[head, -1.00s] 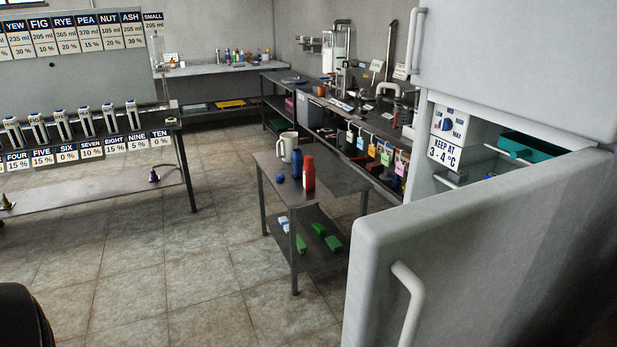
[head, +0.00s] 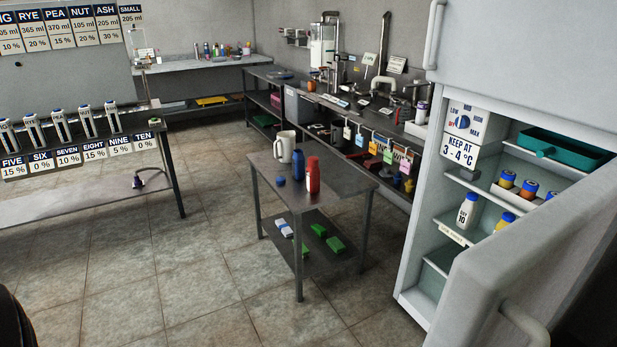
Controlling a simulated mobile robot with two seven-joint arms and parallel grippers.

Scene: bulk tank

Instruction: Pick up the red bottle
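The red bottle (head: 313,177) stands upright on the top of a small dark metal table (head: 335,190), near its middle. A blue bottle (head: 298,168) stands just to its left and slightly behind it. A white jug (head: 285,147) stands behind them near the table's back left. A small blue round thing (head: 281,181) lies on the tabletop left of the red bottle. Neither of my grippers shows in the head view.
An open fridge door (head: 490,290) takes up the lower right, with the fridge (head: 450,200) behind it. A rack table (head: 175,180) stands at left. A counter (head: 370,165) runs behind the small table. Tiled floor (head: 150,280) is clear in front.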

